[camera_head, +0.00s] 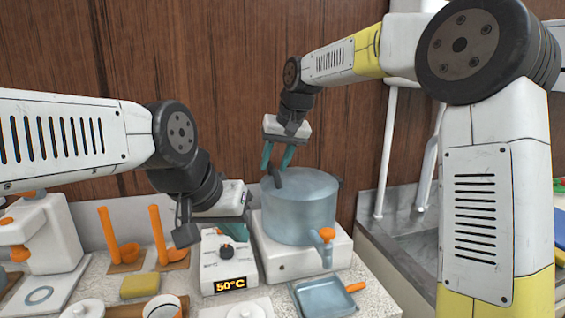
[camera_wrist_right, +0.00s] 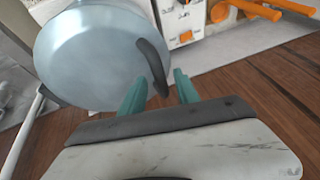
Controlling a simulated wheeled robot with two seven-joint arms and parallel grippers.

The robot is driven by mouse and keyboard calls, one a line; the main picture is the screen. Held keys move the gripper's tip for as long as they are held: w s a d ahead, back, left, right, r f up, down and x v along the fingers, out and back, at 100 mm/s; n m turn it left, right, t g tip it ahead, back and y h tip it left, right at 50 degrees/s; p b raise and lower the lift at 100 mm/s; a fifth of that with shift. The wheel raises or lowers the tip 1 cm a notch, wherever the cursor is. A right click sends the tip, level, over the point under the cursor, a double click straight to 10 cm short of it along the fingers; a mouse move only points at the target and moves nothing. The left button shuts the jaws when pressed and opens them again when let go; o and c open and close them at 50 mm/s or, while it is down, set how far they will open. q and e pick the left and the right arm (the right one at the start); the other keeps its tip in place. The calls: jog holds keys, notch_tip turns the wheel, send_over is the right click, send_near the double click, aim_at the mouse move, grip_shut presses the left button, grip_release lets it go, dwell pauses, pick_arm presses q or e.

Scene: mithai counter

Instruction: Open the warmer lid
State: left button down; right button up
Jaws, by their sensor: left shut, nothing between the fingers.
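The warmer is a round blue-grey pot (camera_head: 298,212) on a white base, with an orange-handled tap at its front. Its lid (camera_head: 310,183) is down on top and also shows in the right wrist view (camera_wrist_right: 90,55). A dark curved handle (camera_wrist_right: 152,62) stands at the lid's edge; in the head view it is at the lid's left (camera_head: 277,180). My right gripper (camera_head: 277,160) is open at the handle, and in the right wrist view the handle's end shows between its teal fingertips (camera_wrist_right: 158,88). Contact cannot be told. My left gripper (camera_head: 236,230) is shut and empty, left of the pot.
A white control box (camera_head: 228,265) reading 50°C stands beside the warmer, below my left gripper. A blue-grey tray (camera_head: 325,297) lies in front. Orange ladles (camera_head: 160,235), a yellow sponge (camera_head: 139,286) and a white machine (camera_head: 45,235) are at left. A sink (camera_head: 410,235) is at right.

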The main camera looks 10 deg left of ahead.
grip_shut()
dwell(1.4)
